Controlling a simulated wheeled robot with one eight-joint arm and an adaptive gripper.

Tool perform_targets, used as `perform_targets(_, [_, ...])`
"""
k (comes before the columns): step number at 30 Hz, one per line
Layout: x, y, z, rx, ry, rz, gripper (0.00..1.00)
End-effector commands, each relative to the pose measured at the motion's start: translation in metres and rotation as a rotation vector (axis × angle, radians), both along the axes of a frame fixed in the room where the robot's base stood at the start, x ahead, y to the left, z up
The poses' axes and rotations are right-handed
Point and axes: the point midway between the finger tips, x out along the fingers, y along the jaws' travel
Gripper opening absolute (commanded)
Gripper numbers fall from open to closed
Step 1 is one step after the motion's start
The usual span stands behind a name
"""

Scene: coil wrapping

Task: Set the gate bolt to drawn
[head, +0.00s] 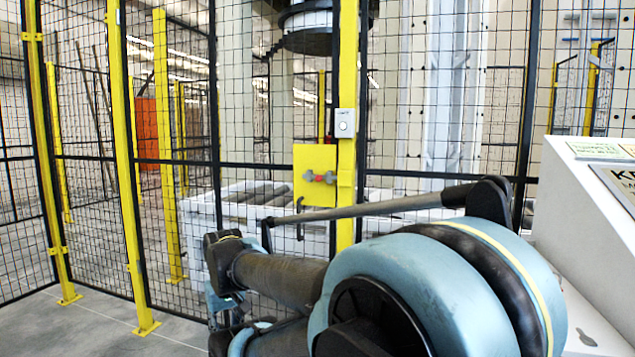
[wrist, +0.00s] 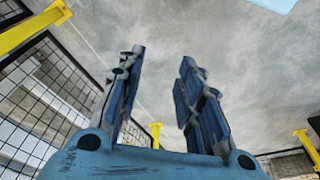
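The gate bolt (head: 319,177) is a small part with grey rounded ends and red between them. It sits on a yellow plate (head: 314,158) beside a yellow gate post (head: 346,205) in the head view. Whether it is drawn or shot is too small to tell. My gripper (wrist: 161,57) is open and empty in the wrist view, its two blue fingers apart over bare grey floor. In the head view my own arm fills the lower middle and hides most of the gripper, which is low and left of the bolt. The bolt is not in the wrist view.
A black mesh fence (head: 185,120) with yellow posts runs across the scene. A grey button box (head: 345,123) is on the gate post above the plate. A white roller conveyor (head: 205,217) stands behind the mesh. A white console (head: 580,195) is close on the right.

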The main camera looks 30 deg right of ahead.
Motion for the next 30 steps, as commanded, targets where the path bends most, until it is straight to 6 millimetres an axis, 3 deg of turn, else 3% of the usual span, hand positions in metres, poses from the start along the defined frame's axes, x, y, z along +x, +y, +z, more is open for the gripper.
perform_targets(2, [0.0,0.0,0.0,0.0,0.0,0.0,0.36])
perform_targets(3, [0.0,0.0,0.0,-0.001,0.0,0.0,0.42])
perform_targets(5, [-0.006,-0.002,0.005,-0.009,-0.012,-0.002,0.42])
perform_targets(8, [0.001,-0.015,0.011,-0.055,-0.022,-0.007,0.42])
perform_targets(11, [0.019,-0.042,0.024,-0.153,-0.038,-0.018,0.42])
perform_targets(17, [0.068,-0.116,0.07,-0.447,-0.085,-0.034,0.42])
perform_targets(24, [0.129,-0.197,0.142,-0.813,-0.122,-0.029,0.42])
perform_targets(30, [0.181,-0.251,0.207,-1.116,-0.137,-0.001,0.42])
